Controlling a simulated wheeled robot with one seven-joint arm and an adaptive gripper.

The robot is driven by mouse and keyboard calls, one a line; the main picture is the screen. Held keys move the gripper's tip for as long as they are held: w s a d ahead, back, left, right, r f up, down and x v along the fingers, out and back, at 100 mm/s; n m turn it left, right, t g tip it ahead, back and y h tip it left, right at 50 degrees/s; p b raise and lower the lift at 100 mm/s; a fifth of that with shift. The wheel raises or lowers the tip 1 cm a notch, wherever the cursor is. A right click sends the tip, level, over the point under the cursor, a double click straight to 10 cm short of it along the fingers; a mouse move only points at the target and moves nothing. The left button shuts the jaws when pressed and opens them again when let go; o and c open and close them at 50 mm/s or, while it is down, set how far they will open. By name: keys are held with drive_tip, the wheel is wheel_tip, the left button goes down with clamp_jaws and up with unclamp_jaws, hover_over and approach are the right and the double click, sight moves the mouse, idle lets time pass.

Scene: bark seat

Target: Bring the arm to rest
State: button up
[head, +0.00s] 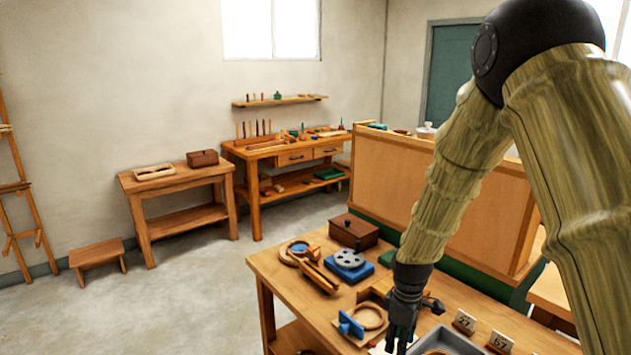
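My arm comes down from the upper right of the head view over a wooden workbench (275,285). My gripper (399,341) is dark and points downward, low over the bench beside a grey tray (449,338). The gap between its fingers is too small and dark to judge, and I cannot tell whether it touches anything or holds something.
Near the gripper are a blue clamp-like piece (350,325), a grey disc on a blue base (349,261), a brown box (354,231) and small numbered blocks (465,321). A wooden panel (455,205) stands behind. Open floor (185,300) lies to the left.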

drive_tip(key=s+f+m+b, duration=0.1)
drive_tip(key=s+f+m, duration=0.1)
drive_tip(key=s+f, duration=0.45)
drive_tip(key=s+f+m+b, duration=0.1)
drive_tip(key=s+f+b, duration=0.15)
drive_tip(key=f, duration=0.75)
drive_tip(key=s+f+m+b, duration=0.2)
drive_tip(key=s+f+m, duration=0.1)
drive_tip(key=s+f, duration=0.4)
drive_tip(key=s+d+f+m+b, duration=0.1)
drive_tip(key=s+f+m, duration=0.2)
drive_tip(key=s, duration=1)
drive_tip(key=s+d+f+m+b, duration=0.1)
drive_tip(key=s+f+m+b, duration=0.1)
drive_tip(key=s+f, duration=0.7)
drive_tip(key=shift+s+f+m+b, duration=0.3)
drive_tip(key=shift+s+f+m, duration=0.1)
drive_tip(key=shift+f, duration=0.4)
drive_tip(key=shift+a, duration=0.1)
drive_tip(key=shift+c, duration=0.2)
